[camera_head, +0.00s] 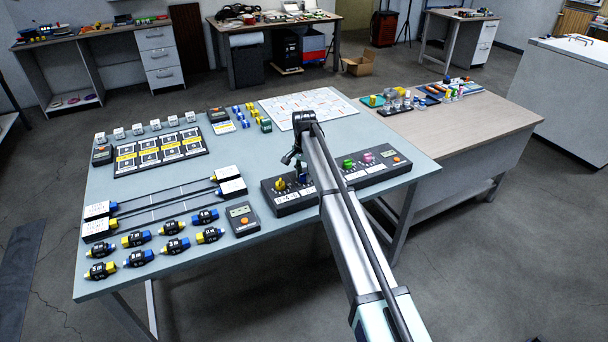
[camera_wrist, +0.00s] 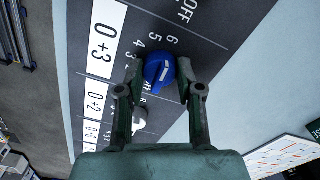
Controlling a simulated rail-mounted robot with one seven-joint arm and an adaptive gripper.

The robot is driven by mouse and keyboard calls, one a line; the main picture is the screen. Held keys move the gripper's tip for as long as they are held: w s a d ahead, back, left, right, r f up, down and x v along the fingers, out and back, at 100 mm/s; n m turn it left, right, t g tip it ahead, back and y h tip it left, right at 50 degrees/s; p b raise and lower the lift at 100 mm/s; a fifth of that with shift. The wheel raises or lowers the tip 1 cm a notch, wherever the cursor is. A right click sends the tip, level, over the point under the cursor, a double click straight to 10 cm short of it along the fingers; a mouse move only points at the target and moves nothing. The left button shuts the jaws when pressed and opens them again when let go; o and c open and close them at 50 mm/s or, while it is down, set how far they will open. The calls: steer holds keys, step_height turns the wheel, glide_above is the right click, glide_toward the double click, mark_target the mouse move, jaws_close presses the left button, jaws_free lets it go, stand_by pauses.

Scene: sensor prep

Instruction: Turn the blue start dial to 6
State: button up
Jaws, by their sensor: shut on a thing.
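The blue start dial (camera_wrist: 159,68) is a round knob with a raised grip and a white mark, in the middle of the wrist view. The printed numbers 4, 5 and 6 lie just above it, with OFF further up to the right. I cannot tell exactly which number the mark points at. My gripper (camera_wrist: 158,74) has one finger on each side of the dial and is shut on it. In the head view my gripper (camera_head: 301,172) is down at the dark control panel (camera_head: 288,207); the blue dial is mostly hidden there by my arm.
A yellow dial (camera_head: 280,185) is left of my gripper on the panel; a green dial (camera_head: 348,163) and a pink dial (camera_head: 368,157) are to the right. A timer box (camera_head: 243,218) with an orange button stands left of the panel. A white sheet (camera_head: 285,109) lies behind.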

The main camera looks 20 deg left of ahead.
mark_target(304, 174)
steer(key=shift+s+f+m, duration=0.15)
steer(key=shift+m, duration=0.25)
steer(key=o, duration=1.2)
steer(key=shift+c, duration=0.2)
steer(key=shift+r, duration=0.3)
step_height(304, 174, up, 12)
steer(key=shift+f, duration=0.2)
